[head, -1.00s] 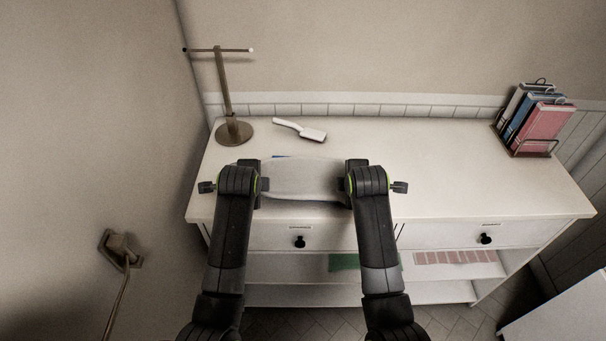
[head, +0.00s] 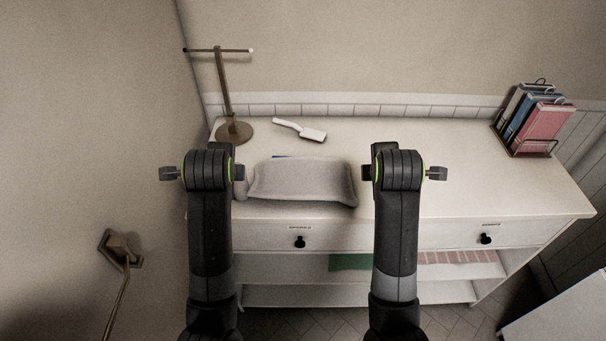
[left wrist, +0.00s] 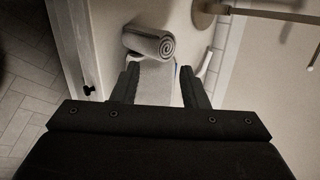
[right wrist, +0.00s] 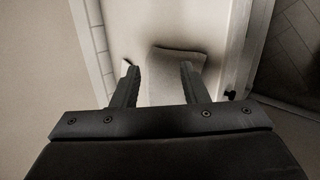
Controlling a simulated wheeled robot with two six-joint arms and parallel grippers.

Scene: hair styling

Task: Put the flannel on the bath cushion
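A thin blue edge (head: 284,156) shows behind the cloth; what lies under is hidden. My left gripper (left wrist: 157,80) is open, off the cloth's left side. My right gripper (right wrist: 160,82) is open, off its right side.
A white hairbrush (head: 301,130) lies behind the cloth. A brown T-shaped stand (head: 233,130) is at the back left. A wire rack of books (head: 537,118) is at the back right. The right half of the dresser top (head: 470,165) is clear.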

